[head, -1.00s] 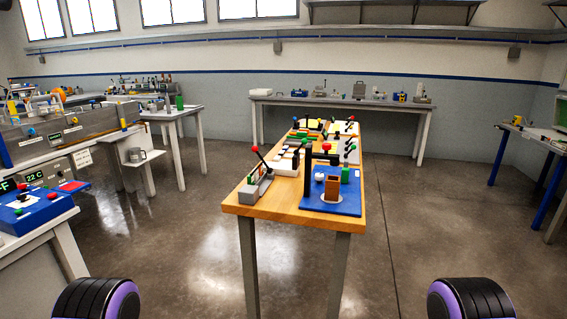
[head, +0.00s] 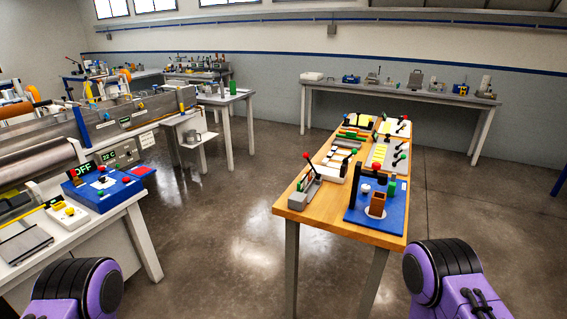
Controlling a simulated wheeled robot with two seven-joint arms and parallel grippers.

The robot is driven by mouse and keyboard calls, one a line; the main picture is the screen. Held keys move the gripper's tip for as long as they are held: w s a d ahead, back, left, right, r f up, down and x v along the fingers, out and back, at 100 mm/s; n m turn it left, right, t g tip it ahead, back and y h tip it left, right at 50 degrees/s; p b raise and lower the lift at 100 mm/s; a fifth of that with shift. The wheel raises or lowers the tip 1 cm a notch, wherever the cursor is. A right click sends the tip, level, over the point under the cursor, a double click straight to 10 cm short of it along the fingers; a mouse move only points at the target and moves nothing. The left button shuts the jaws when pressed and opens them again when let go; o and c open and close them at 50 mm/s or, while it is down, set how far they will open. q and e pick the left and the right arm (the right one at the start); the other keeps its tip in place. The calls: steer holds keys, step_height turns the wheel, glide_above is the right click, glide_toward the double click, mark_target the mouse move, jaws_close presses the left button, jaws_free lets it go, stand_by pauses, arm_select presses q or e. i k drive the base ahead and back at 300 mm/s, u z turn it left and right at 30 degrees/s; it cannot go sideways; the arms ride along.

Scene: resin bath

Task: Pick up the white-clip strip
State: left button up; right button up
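I cannot single out a white-clip strip at this size. The wooden table (head: 290,204) ahead of me holds several small fixtures. A white and tan slatted piece (head: 333,160) lies at its left middle, and a pale tray with yellow strips (head: 379,153) lies to its right. A grey fixture with a red-knobbed lever (head: 305,190) stands at the near left corner. A blue board with a brown block (head: 377,204) is at the near right. Only purple and black links of my arms show at the bottom; neither gripper is in view.
A bench with a blue control box (head: 105,187) and a small yellow-buttoned box (head: 67,214) stands at the left. A long grey trough machine (head: 130,110) is behind it. A back table (head: 390,89) lines the wall. The floor (head: 225,245) between bench and wooden table is clear.

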mark_target(325, 162)
steer(key=u, duration=0.75)
steer(key=i, duration=3.4)
steer(key=z, duration=1.35)
steer(key=i, duration=1.7)
steer(key=z, duration=2.85)
